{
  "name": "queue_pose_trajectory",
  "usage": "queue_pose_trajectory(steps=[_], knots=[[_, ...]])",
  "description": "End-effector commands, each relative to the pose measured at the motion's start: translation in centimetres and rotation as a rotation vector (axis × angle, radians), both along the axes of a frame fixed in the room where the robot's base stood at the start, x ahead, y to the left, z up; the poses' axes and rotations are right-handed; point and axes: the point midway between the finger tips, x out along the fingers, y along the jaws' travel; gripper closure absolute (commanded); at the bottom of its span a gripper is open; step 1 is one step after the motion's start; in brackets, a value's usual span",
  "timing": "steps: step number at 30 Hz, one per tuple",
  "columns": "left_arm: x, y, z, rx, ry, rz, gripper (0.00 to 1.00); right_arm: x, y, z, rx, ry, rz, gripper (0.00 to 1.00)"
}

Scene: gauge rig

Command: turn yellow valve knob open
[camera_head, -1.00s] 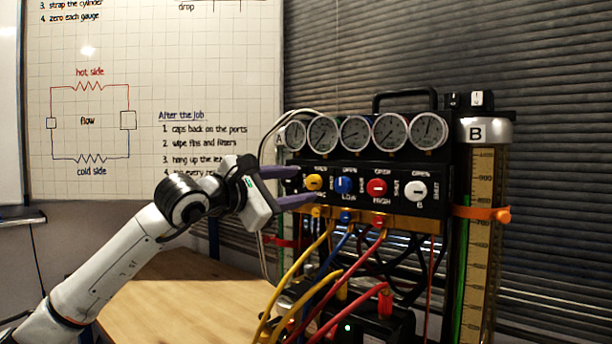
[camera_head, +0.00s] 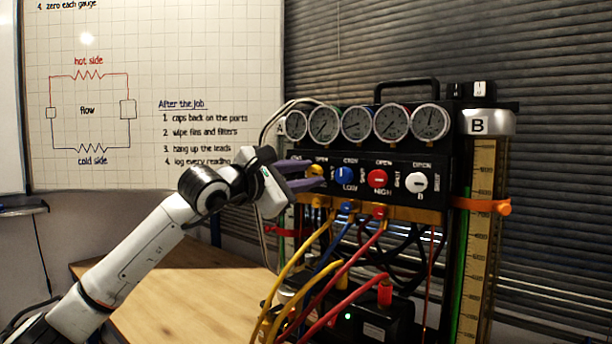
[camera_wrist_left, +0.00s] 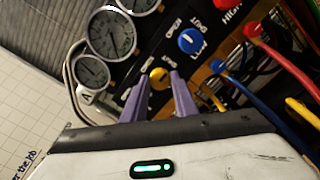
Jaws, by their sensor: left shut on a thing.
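In the left wrist view the yellow knob (camera_wrist_left: 159,77) shows between the two fingertips (camera_wrist_left: 157,80). The fingers partly cover the knob and its labels, so its exact turn angle is hard to tell. My right gripper is not in view.
Blue (camera_head: 344,175), red (camera_head: 377,178) and white (camera_head: 416,182) knobs sit to the right on the panel, below several round gauges (camera_head: 357,123). Yellow, blue and red hoses (camera_head: 350,260) hang below. A wooden table (camera_head: 180,290) stands at the lower left.

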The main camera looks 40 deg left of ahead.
Motion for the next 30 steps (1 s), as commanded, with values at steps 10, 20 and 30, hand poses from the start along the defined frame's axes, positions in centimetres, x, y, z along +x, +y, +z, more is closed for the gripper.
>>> queue_pose_trajectory(steps=[10,20,30], knots=[[0.0,0.0,-0.3,-0.144,0.011,0.000,0.96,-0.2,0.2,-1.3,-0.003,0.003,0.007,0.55],[0.1,-0.1,-0.3,-0.439,0.036,-0.002,0.96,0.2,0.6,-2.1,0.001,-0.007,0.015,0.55],[0.1,-0.1,-0.2,-0.759,0.062,-0.001,0.96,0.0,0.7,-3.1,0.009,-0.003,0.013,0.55]])
